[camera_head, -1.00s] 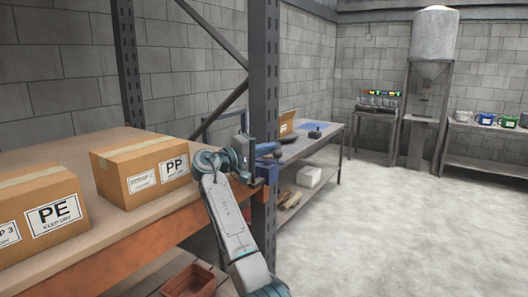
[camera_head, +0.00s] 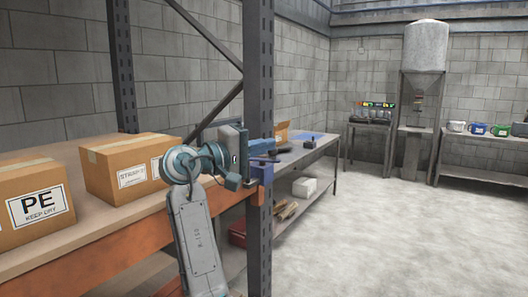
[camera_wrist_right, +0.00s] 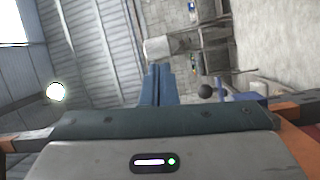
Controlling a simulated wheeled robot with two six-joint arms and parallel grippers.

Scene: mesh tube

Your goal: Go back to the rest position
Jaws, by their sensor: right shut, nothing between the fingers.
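The gripper is apart from the boxes in the picture, though my wrist covers part of the nearer right-hand box. My left gripper is not in view.
Cardboard boxes, one marked PE (camera_head: 40,205) and another (camera_head: 122,168), stand on an orange-edged rack shelf (camera_head: 110,258). The rack post (camera_head: 258,60) stands close by. A workbench (camera_head: 310,152) is behind it. The floor (camera_head: 390,240) at right is clear.

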